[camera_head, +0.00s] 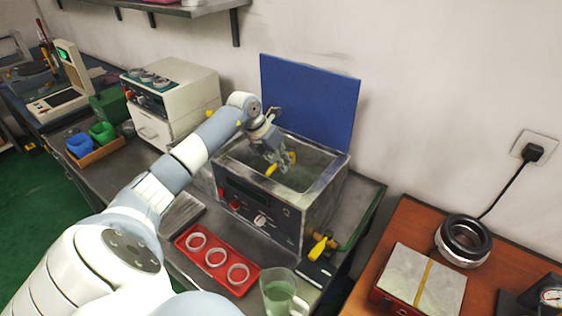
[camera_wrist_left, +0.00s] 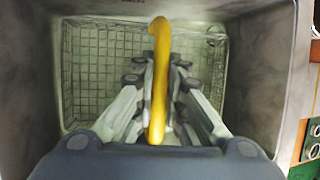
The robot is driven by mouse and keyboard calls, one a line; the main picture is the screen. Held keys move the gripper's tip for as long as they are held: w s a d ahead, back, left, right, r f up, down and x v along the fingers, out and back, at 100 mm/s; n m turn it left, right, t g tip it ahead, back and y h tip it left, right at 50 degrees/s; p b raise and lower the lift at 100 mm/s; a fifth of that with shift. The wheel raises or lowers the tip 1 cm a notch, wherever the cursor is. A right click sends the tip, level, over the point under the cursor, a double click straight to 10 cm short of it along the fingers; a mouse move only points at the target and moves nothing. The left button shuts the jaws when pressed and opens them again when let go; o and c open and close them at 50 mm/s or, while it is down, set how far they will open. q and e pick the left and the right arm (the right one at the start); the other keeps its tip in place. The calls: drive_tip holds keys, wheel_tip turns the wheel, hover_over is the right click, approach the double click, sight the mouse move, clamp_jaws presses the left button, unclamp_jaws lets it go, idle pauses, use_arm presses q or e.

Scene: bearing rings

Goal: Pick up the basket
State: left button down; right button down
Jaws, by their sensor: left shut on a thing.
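The wire basket (camera_wrist_left: 105,50) sits inside the metal tank of the cleaning machine (camera_head: 318,212), seen from above in the left wrist view. Its yellow handle (camera_wrist_left: 158,85) stands up between my left gripper's (camera_wrist_left: 160,92) fingers, which are shut on it. In the head view my left gripper (camera_head: 280,160) reaches down into the tank, with yellow handle parts (camera_head: 271,170) showing beside the fingers. The basket's mesh is hard to make out in the head view. My right gripper does not show.
The blue lid (camera_head: 310,100) stands open behind the tank. A red tray (camera_head: 205,277) with three white rings lies in front, next to a glass beaker (camera_head: 280,293). A white drawer cabinet (camera_head: 165,100) stands left. A wooden table (camera_head: 400,225) is at right.

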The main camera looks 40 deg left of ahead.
use_arm(q)
drive_tip(key=shift+w+r, duration=0.1)
drive_tip(key=shift+r, duration=0.5)
wheel_tip(320, 180, up, 17)
drive_tip(key=b, duration=0.3)
drive_tip(key=shift+f, duration=0.15)
